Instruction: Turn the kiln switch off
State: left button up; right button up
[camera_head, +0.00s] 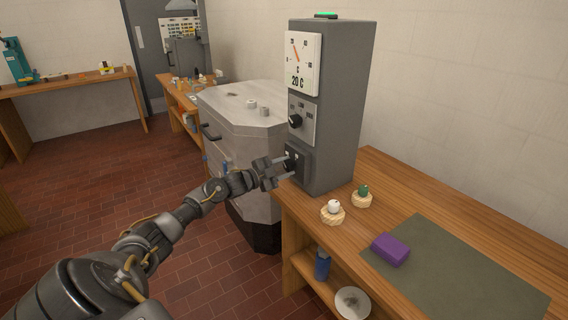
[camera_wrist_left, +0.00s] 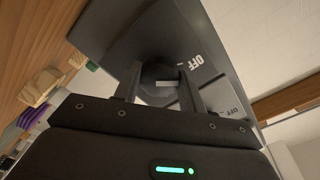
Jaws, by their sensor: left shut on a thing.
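The grey kiln control box (camera_head: 338,110) stands on the wooden bench, with a dial reading 20 C and a green light on top. Its lowest dark panel carries the kiln switch (camera_head: 289,163), a dark knob. My left gripper (camera_head: 283,169) is at this panel, its fingers shut on the switch. In the left wrist view the round switch knob (camera_wrist_left: 160,73) sits between the two fingers of my left gripper (camera_wrist_left: 160,92). A pale mark shows on the knob. White OFF lettering shows on the panel beside it. My right gripper is not in view.
The pale kiln (camera_head: 244,115) stands left of the box. A blue container (camera_head: 322,264) and a plate (camera_head: 352,303) lie below.

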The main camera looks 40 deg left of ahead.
pick_arm(q)
jog(key=shift+n+p, duration=0.6)
jog(key=shift+n, duration=0.7)
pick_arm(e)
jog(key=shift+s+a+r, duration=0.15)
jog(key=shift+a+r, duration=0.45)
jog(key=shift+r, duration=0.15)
pick_arm(q)
jog(key=shift+f+n, duration=0.1)
jog(key=shift+n, duration=0.2)
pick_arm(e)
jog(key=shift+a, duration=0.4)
pick_arm(q)
jog(key=o, duration=1)
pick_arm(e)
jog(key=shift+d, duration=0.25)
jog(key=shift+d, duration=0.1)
